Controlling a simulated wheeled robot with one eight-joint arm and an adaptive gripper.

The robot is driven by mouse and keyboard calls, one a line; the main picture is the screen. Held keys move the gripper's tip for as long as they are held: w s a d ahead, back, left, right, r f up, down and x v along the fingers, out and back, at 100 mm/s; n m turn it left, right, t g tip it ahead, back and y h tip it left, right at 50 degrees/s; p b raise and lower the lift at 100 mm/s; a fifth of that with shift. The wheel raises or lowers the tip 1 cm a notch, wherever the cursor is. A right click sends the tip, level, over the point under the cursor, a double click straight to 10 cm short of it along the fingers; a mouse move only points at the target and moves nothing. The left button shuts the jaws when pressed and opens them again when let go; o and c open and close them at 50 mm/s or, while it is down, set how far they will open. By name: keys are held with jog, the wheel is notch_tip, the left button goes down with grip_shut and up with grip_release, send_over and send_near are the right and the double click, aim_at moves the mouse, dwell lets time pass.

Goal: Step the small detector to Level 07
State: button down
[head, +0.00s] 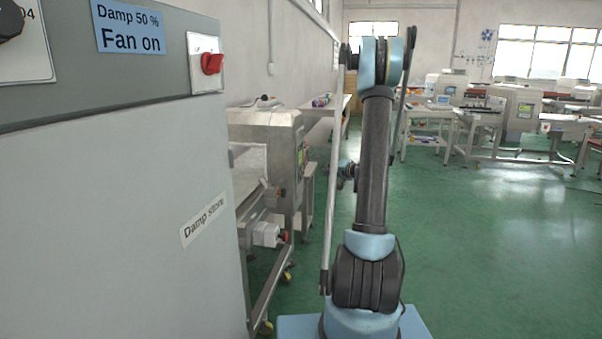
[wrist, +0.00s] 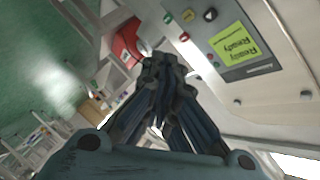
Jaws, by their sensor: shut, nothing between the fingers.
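A machine control panel (wrist: 240,85) fills the upper right of the wrist view, tilted. Its lit yellow-green screen (wrist: 233,46) reads "Ready"; I see no level number on it. Beside the screen are small buttons, including a black one with a light arrow (wrist: 210,14), a red one (wrist: 184,36) and a green one (wrist: 169,17). My gripper (wrist: 162,62) is shut and empty in front of the panel; I cannot tell whether it touches it. In the head view a steel conveyor machine (head: 262,122) stands left of my arm. I cannot tell whether it bears this panel.
A large grey cabinet (head: 120,190) marked "Damp store" fills the left of the head view, with a red switch (head: 212,63) and a "Fan on" label (head: 131,27). More machines (head: 515,108) stand at the back right. The green floor (head: 490,235) on the right is clear.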

jog(key=shift+w+d+f, duration=0.3)
jog(key=shift+w+d, duration=0.05)
jog(key=shift+d, duration=0.05)
jog(key=shift+a, duration=0.15)
jog(key=w+a, duration=0.2)
jog(key=a, duration=0.6)
jog(key=shift+w, duration=0.35)
jog(key=shift+a, duration=0.2)
dwell(1.2)
jog(key=shift+w+a+r, duration=0.1)
jog(key=shift+a, duration=0.15)
jog(key=shift+w+a, duration=0.1)
jog(key=shift+a, duration=0.2)
dwell(0.8)
jog(key=shift+d, duration=0.1)
jog(key=shift+s+d, duration=0.25)
jog(key=shift+d, duration=0.35)
